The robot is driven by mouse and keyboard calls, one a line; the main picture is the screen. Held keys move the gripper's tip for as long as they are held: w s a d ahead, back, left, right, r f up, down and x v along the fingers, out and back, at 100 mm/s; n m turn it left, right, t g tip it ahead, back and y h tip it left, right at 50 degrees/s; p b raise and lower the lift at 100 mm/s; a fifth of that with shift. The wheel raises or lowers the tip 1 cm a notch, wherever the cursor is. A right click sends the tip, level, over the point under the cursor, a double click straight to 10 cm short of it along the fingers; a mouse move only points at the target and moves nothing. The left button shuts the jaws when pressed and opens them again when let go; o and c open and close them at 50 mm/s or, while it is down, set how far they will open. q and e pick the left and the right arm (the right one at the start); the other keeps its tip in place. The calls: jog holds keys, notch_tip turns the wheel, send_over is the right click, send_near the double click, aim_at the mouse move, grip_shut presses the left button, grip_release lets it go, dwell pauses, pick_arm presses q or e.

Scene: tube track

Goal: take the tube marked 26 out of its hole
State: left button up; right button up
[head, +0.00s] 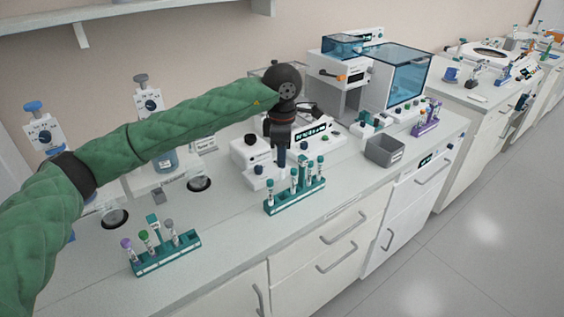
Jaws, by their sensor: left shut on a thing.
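My left gripper (281,146) points down above the left end of the green rack (297,198) in the middle of the bench. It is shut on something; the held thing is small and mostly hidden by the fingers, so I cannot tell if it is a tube. Several teal-capped tubes (310,168) stand upright in this rack, just below and to the right of the gripper. The number marks are too small to read, so I cannot tell which tube is 26. My right gripper is out of view.
Another green rack (166,254) with tubes stands at the front left. White devices with dark knobs (258,169) are close behind the middle rack. A grey bin (384,149) stands to its right. Bench top between the two racks is clear.

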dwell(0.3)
pick_arm(q)
jog(key=shift+r, duration=3.1)
jog(key=shift+f, duration=0.1)
